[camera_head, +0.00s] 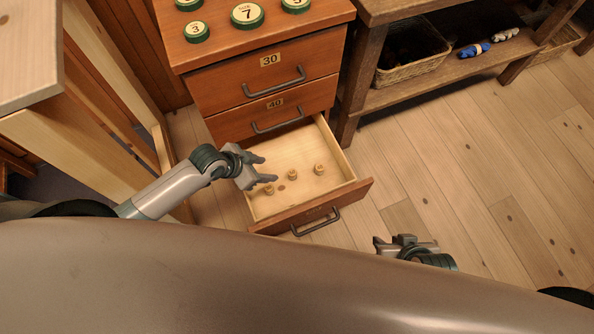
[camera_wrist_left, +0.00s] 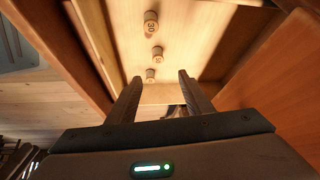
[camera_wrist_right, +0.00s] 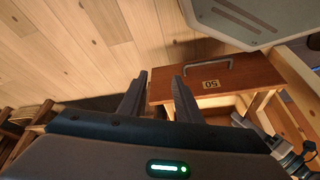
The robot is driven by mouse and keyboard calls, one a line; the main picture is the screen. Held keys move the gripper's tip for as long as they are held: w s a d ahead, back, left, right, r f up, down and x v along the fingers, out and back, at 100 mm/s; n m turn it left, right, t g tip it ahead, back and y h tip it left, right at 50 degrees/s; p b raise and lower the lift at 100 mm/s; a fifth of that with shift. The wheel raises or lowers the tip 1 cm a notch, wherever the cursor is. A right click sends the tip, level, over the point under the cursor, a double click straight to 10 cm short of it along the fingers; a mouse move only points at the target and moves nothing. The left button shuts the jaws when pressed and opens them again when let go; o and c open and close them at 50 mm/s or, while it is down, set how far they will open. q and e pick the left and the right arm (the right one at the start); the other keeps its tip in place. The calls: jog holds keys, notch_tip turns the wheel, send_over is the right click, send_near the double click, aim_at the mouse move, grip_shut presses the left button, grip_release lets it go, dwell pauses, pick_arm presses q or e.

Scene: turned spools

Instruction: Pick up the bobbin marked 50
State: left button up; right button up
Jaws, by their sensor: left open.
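The lowest drawer (camera_head: 262,205) is pulled out, and three small wooden bobbins stand apart on its floor: a left one (camera_head: 269,189), a middle one (camera_head: 292,174) and a right one (camera_head: 319,169). In the left wrist view, the top bobbin (camera_wrist_left: 151,25) has a number that looks like 30. The middle bobbin (camera_wrist_left: 158,54) and the lower bobbin (camera_wrist_left: 150,76) have marks too small to read surely. My left gripper (camera_head: 265,169) is open and empty above the drawer's left part, near the left bobbin. My right gripper (camera_head: 405,242) is open and empty, right of the drawer front.
The open drawer front carries a 50 label (camera_wrist_right: 210,84). Closed drawers labelled 30 (camera_head: 269,60) and 40 (camera_head: 275,103) are above it. Round green tins (camera_head: 247,15) stand on the cabinet top. A shelf with a basket (camera_head: 412,62) is at right. The floor right of the drawer is clear.

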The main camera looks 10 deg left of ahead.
dwell(0.3)
pick_arm(q)
jog(key=b, duration=0.3)
send_over(292, 173)
jog(key=s+a, duration=0.2)
jog(key=a, duration=0.1)
notch_tip(292, 173, down, 9)
jog(key=shift+f, duration=0.1)
jog(key=shift+w+d+f, duration=0.2)
jog(key=shift+d+f, duration=0.1)
jog(key=shift+f, duration=0.25)
pick_arm(e)
jog(key=shift+w+a+r+t+y, duration=0.15)
jog(key=shift+w+a+t+y, duration=0.2)
jog(key=shift+w+a+t, duration=0.45)
jog(key=shift+w+a+r+t+y, duration=0.15)
jog(key=shift+w+a+t+y, duration=0.2)
jog(key=shift+a, duration=0.8)
